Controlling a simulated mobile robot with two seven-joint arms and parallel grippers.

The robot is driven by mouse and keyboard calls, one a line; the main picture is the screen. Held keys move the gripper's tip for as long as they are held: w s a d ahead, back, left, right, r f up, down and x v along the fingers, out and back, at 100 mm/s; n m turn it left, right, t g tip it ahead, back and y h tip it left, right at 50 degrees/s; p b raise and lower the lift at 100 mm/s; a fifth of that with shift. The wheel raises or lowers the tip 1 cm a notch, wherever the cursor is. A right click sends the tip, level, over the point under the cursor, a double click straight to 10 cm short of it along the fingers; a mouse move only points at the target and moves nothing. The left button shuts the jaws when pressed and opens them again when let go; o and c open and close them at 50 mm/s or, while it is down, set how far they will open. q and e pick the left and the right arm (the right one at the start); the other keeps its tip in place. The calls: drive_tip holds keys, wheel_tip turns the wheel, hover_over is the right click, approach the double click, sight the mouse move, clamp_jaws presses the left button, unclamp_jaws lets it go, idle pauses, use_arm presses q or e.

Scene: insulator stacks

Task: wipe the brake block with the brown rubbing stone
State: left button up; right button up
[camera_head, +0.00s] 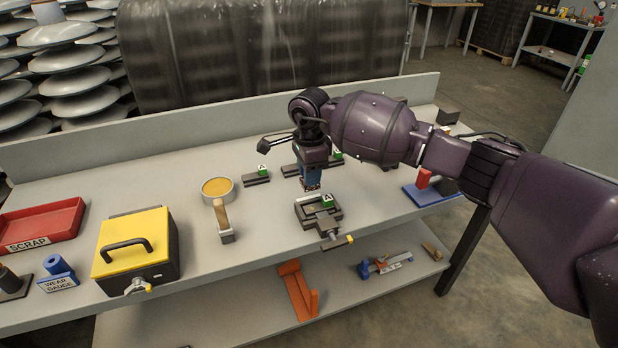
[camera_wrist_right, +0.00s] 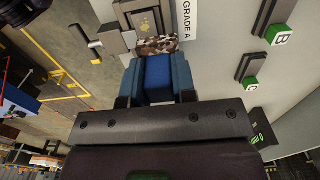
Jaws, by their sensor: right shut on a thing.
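My right gripper (camera_head: 311,177) is shut on the rubbing stone. The stone's brown speckled face (camera_wrist_right: 158,45) sticks out past the fingertips, with a blue part (camera_wrist_right: 158,72) between the fingers. In the head view the stone hangs just behind a dark vise-like holder (camera_head: 331,231). A grey block with a green A tag (camera_head: 327,200) sits in this holder and looks like the brake block. In the wrist view the stone overlaps the holder's edge; I cannot tell whether it touches the block. My left gripper is out of view.
A brush (camera_head: 222,218) and a round yellow tin (camera_head: 217,187) lie left of the holder. A yellow-lidded box (camera_head: 135,237), a red scrap tray (camera_head: 42,222) and a wear gauge (camera_head: 58,272) stand further left. Tagged blocks (camera_head: 257,179) lie behind. A blue stand (camera_head: 432,193) is right.

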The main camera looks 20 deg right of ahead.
wheel_tip(320, 180, up, 2)
drive_tip(key=shift+r+p, duration=0.15)
drive_tip(key=shift+p, duration=0.15)
drive_tip(key=shift+r, duration=0.15)
idle(0.3)
